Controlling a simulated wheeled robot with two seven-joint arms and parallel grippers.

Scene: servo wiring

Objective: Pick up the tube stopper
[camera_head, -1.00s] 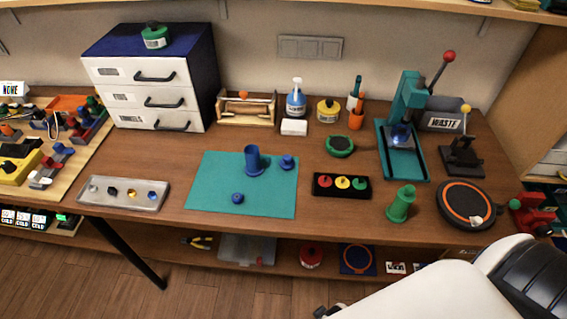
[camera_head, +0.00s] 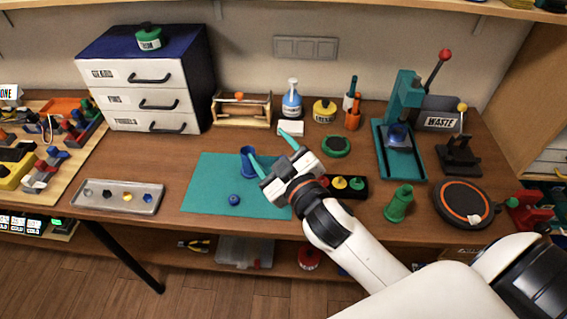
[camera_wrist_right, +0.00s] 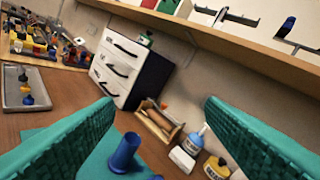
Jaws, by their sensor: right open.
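On the teal mat (camera_head: 205,190) stands a blue tube (camera_head: 246,157) with a wide base. It also shows in the wrist view (camera_wrist_right: 125,153). A small round blue piece (camera_head: 234,200) lies on the mat in front of it. Another small blue piece, seen earlier right of the tube, is hidden behind my gripper in the head view. I cannot tell for sure which one is the tube stopper. My right gripper (camera_head: 268,147) is open and empty above the mat's right part, its teal fingers spread wide. My left gripper is not in view.
A black tray with coloured pieces (camera_head: 357,185) and a green tube (camera_head: 399,204) stand right of the mat. A metal tray (camera_head: 108,196) lies to the left. Drawers (camera_head: 145,75), a wooden rack (camera_head: 240,110) and bottles (camera_head: 292,102) stand behind. The mat's left part is clear.

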